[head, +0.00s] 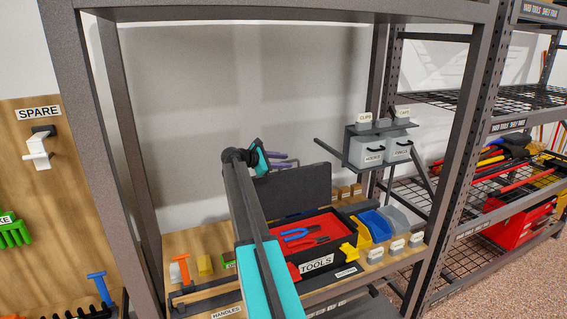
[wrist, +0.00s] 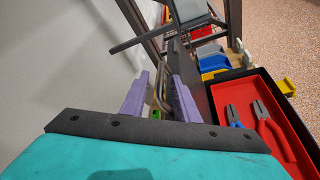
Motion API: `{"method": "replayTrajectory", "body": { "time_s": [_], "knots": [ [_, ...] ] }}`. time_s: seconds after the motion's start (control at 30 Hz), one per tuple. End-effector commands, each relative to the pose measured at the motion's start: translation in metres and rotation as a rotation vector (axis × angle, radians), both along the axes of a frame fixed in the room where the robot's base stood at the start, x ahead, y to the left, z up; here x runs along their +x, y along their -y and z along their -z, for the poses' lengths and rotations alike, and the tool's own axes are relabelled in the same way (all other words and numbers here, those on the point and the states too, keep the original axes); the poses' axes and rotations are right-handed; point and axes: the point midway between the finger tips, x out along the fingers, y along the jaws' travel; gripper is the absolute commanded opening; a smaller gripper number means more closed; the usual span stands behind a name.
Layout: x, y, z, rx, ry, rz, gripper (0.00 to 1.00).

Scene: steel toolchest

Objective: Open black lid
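The black lid (head: 295,190) stands raised, near upright, at the back of the black toolchest, whose front carries a TOOLS label (head: 316,264). In the wrist view the lid (wrist: 194,84) shows nearly edge-on, just right of the fingers. The red tray (head: 325,226) inside the chest lies uncovered; it also shows in the wrist view (wrist: 252,92). My gripper (head: 280,159) has purple fingers and is at the lid's top left. In the wrist view its fingers (wrist: 160,90) are apart, with no lid between them. Whether the right finger touches the lid is unclear.
Blue-handled pliers (head: 298,234) and a red-handled tool lie in the tray. Yellow, blue and grey bins (head: 376,227) stand to its right. Steel frame posts (head: 450,130) and a rack with grey bins (head: 370,152) stand close by. The wall is behind the lid.

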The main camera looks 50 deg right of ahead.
Motion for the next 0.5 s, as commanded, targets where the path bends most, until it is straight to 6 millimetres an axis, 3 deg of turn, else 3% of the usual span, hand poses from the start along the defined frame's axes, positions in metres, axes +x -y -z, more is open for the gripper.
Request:
{"method": "replayTrajectory", "body": {
  "time_s": [0.27,0.5],
  "knots": [
    [0.003,-0.026,-0.006,-0.001,0.001,0.0,0.28],
    [0.01,-0.061,-0.018,0.0,0.001,-0.002,0.28]
  ]
}}
